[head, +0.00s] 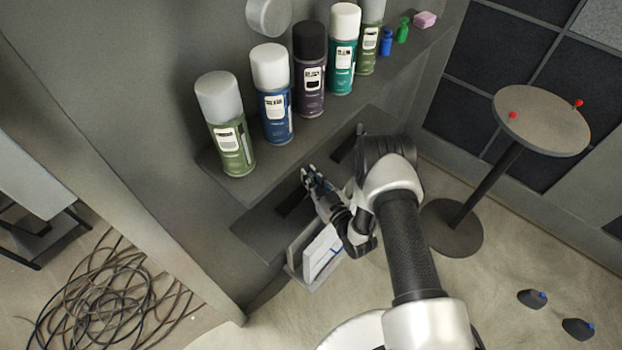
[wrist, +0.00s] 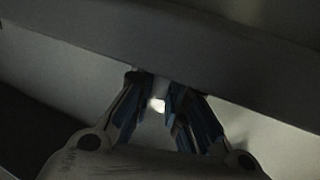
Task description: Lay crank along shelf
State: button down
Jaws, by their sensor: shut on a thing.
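My gripper (head: 308,174) is at the lower dark shelf (head: 257,228), below the edge of the upper shelf. In the wrist view its blue-padded fingers (wrist: 160,98) are drawn close together around a small pale piece (wrist: 158,105). This piece is mostly hidden, so I cannot tell its full shape; it may be part of the crank. No whole crank can be made out in either view. A dark bar (head: 292,204) lies on the lower shelf just left of my gripper, and another dark bar (head: 348,142) lies to its right.
Several spray cans, including a blue one (head: 272,98), stand on the upper shelf (head: 262,180) above my gripper. A white-and-blue box (head: 320,252) is below the lower shelf. A round table (head: 541,122) stands right. Cables (head: 95,300) lie on the floor at left.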

jog(key=shift+r, duration=0.2)
jog(key=shift+f, duration=0.15)
jog(key=c, duration=1.6)
grip_release()
